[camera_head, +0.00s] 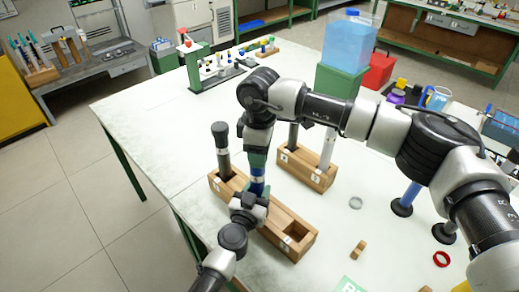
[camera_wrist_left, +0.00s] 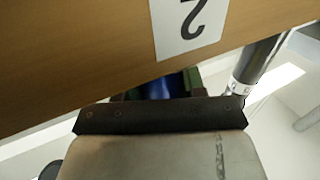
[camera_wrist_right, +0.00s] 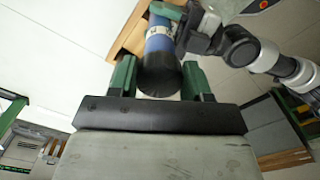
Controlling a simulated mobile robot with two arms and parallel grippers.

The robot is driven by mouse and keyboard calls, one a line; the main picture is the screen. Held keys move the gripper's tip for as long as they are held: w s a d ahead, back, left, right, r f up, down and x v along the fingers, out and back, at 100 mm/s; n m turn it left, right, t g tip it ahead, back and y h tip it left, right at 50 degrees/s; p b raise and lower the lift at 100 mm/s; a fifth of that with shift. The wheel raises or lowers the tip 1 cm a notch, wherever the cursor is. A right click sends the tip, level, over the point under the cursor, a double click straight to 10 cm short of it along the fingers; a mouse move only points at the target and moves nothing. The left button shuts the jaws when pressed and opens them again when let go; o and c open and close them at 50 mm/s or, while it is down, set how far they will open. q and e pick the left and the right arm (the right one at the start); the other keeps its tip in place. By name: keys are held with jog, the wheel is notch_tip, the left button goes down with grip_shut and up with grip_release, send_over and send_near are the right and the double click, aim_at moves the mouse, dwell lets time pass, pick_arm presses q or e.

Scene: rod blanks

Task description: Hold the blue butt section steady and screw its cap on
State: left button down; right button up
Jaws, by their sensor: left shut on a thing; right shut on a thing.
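The blue butt section (camera_head: 257,186) stands upright in the middle of the near wooden block (camera_head: 292,217). My left gripper (camera_head: 255,198) is shut on it low down, just above the block; the left wrist view shows a strip of its blue side (camera_wrist_left: 157,88) between the jaws. My right gripper (camera_head: 259,160) is above, pointing down, shut on the black cap (camera_wrist_right: 160,76). In the right wrist view the cap sits in line against the end of the blue section (camera_wrist_right: 158,42), which has a pale band. I cannot tell how tight it is.
A dark-capped rod (camera_head: 223,160) stands in the near block's left slot; its right slot (camera_head: 295,232) is empty. A second block (camera_head: 313,178) with rods stands behind. To the right are a grey ring (camera_head: 355,203), a cork piece (camera_head: 358,249) and a red ring (camera_head: 441,259).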

jog(key=shift+m, duration=0.6)
jog(key=o, duration=1)
jog(key=shift+c, duration=0.2)
jog(key=shift+r, duration=0.1)
jog(key=shift+r, duration=2.15)
jog(key=shift+c, duration=0.4)
